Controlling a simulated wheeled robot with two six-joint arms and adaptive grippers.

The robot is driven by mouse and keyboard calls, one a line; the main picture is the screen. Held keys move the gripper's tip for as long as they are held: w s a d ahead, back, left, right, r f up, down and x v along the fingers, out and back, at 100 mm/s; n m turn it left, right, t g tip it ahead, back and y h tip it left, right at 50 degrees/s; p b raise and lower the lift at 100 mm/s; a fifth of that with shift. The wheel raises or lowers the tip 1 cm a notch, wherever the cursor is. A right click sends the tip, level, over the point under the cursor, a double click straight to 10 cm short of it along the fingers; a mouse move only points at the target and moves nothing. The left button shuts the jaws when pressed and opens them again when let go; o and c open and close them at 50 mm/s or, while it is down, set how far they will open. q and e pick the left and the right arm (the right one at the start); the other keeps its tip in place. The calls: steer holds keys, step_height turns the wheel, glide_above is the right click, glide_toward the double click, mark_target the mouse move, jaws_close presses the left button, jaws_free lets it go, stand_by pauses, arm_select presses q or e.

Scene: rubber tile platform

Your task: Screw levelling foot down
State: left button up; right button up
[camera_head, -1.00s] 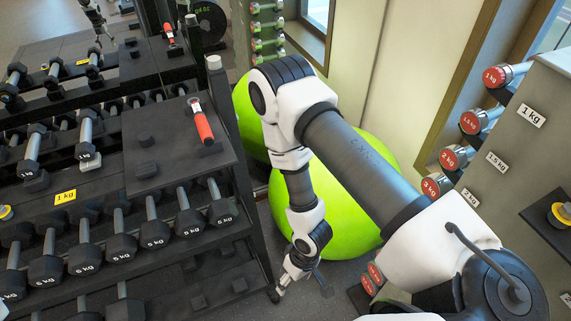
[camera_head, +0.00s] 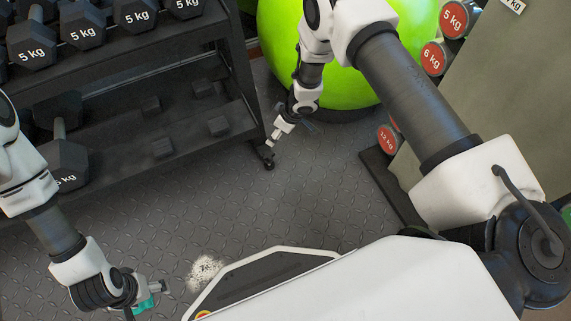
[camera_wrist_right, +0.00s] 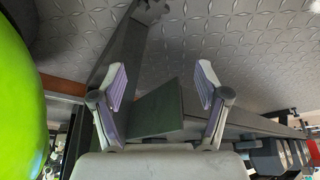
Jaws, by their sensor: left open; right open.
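A dark levelling foot (camera_head: 268,160) is at the bottom of the dumbbell rack's front right leg (camera_head: 252,118), by the floor. My right gripper (camera_head: 273,142) is just above and beside this foot in the head view; I cannot tell whether it touches. In the right wrist view my right gripper (camera_wrist_right: 163,85) is open, its two lilac-padded fingers apart with nothing clasped between them. A dark rack post runs up that view to a small dark end piece (camera_wrist_right: 148,10), which may be the foot. My left gripper (camera_head: 148,296) is open and empty at the lower left, above the floor.
The dumbbell rack (camera_head: 215,100) fills the upper left, with several black dumbbells. A green exercise ball (camera_head: 345,80) stands behind my right arm; it also shows in the right wrist view (camera_wrist_right: 18,100). A grey stand (camera_head: 470,85) is at right. Patterned floor (camera_head: 315,195) is clear in the middle.

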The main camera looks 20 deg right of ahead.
steer(key=b, duration=0.6)
glide_toward(270, 155)
steer(key=f, duration=0.2)
steer(key=b+x, duration=0.2)
steer(key=x, duration=0.1)
steer(key=b+x, duration=0.2)
steer(key=x, duration=0.1)
steer(key=shift+w+a+f, duration=0.2)
steer(key=shift+a+f, duration=0.05)
steer(key=shift+a, duration=0.05)
steer(key=shift+w+a+f+b, duration=0.1)
steer(key=shift+w+f+b, duration=0.1)
steer(key=shift+f+b, duration=0.2)
arm_select(q)
step_height(270, 155, down, 15)
steer(key=shift+w+r, duration=0.2)
steer(key=shift+w, duration=0.15)
arm_select(e)
steer(key=shift+r, duration=0.1)
